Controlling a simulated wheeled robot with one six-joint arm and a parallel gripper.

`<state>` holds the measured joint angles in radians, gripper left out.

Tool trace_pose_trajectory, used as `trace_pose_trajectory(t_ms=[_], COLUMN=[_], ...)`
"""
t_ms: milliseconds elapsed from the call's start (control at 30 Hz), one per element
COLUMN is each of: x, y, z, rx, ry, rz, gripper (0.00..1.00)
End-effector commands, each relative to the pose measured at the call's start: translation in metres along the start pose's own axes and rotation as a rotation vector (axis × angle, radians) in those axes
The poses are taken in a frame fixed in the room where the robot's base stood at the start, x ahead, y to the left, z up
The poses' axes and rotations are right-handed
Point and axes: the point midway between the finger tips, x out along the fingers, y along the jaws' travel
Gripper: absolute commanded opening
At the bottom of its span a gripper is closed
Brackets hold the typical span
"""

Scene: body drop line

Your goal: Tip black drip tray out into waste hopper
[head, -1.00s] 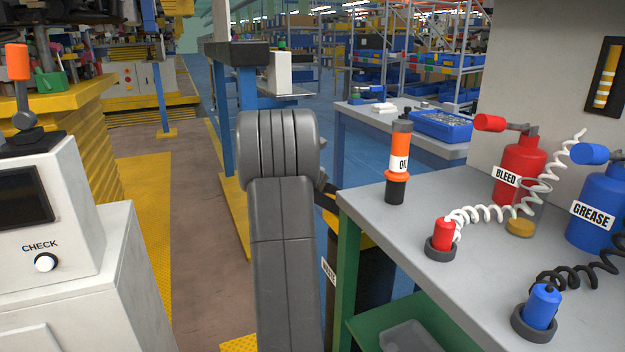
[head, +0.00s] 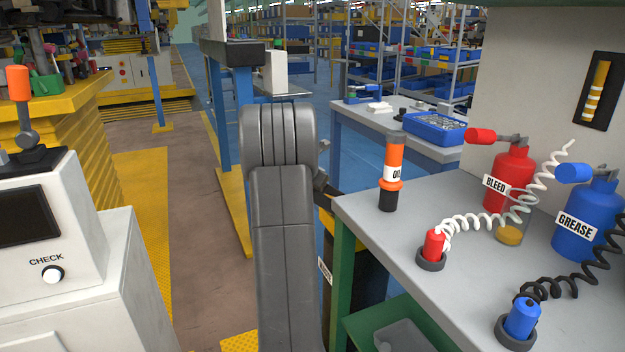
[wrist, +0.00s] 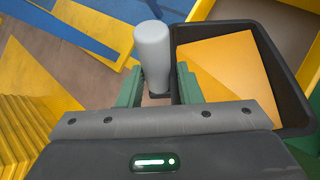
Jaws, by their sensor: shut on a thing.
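My gripper (wrist: 159,84) has green fingers, shut on an upright grey handle at the upper middle of the wrist view. The black drip tray (wrist: 286,75) is beside it on the right, with a dark rim and a flat amber surface inside. The amber reaches the left wall and leaves the right part of the tray bare. The waste hopper (head: 325,272) shows there only in part, yellow and dark with a partly hidden label, between my arm and the bench.
A white check station (head: 45,215) stands at left. The brown aisle floor (head: 190,200) is clear.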

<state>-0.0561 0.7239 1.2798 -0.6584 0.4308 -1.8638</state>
Motion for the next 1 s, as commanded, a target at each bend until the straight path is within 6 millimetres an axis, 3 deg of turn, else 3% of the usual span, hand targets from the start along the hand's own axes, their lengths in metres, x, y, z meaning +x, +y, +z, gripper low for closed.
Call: trace_pose_trajectory(t_ms=[1000], x=[-0.004], y=[-0.002], z=[0.016], rx=[0.042], ry=[0.055], rz=[0.018], gripper=[0.0])
